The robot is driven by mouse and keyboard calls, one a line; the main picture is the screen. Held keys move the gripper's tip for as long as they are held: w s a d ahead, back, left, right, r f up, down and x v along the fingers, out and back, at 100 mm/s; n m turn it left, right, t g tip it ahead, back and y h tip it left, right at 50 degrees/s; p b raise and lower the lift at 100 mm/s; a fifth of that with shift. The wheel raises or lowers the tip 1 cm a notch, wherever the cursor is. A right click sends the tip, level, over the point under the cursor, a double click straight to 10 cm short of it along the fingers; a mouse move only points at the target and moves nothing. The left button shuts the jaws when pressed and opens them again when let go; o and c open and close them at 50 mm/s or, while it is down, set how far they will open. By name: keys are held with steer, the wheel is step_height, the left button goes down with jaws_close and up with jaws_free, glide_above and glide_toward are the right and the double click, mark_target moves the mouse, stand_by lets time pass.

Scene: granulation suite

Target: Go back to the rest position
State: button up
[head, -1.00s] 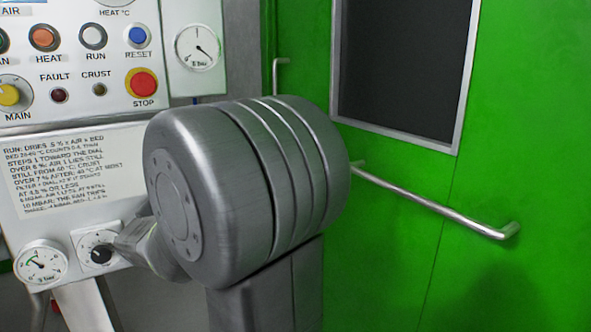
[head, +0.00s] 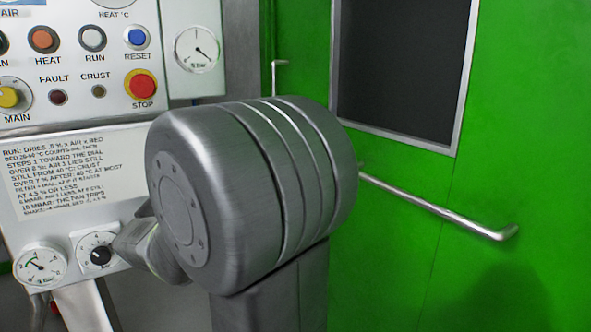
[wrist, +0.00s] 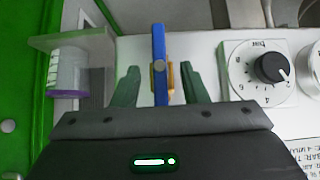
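My gripper (wrist: 159,72) shows in the wrist view with its two dark green fingers spread apart. A blue upright bar (wrist: 159,40) with a grey round pin and a yellow piece behind it stands between the fingers in the picture. Clear gaps show on both sides of the bar, and neither finger appears to touch it. How far the bar lies beyond the fingertips I cannot tell. In the head view my arm's large grey joint fills the middle and hides my gripper.
A control panel (head: 110,70) with buttons and a red stop button (head: 142,86) stands at left. Below are a gauge (head: 40,266) and a black dial knob (head: 98,252). A green door (head: 530,120) with a metal handle (head: 440,208) is at right. A clear purple-rimmed cylinder (wrist: 68,72) shows in the wrist view.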

steer(key=p+v, duration=0.3)
steer(key=v, duration=0.8)
steer(key=b+x, duration=0.5)
steer(key=x, duration=0.9)
steer(key=shift+w+f, duration=0.2)
steer(key=shift+f, duration=0.2)
steer(key=shift+a+r+p, duration=0.1)
steer(key=shift+r+p, duration=0.35)
steer(key=shift+p, duration=1.45)
steer(key=m+g+y+p, duration=0.1)
steer(key=y+p, duration=0.1)
steer(key=p, duration=1)
steer(key=shift+m+g+p, duration=0.3)
steer(key=shift+p, duration=0.1)
steer(key=shift+y+p, duration=0.3)
steer(key=shift+p, duration=0.1)
steer(key=shift+m+y+p, duration=0.3)
steer(key=shift+y+p, duration=0.1)
steer(key=shift+p, duration=0.4)
steer(key=shift+f+m+g+y+p, duration=0.25)
steer(key=shift+m+g+y, duration=0.2)
steer(key=shift+y, duration=0.35)
steer(key=shift+r, duration=0.1)
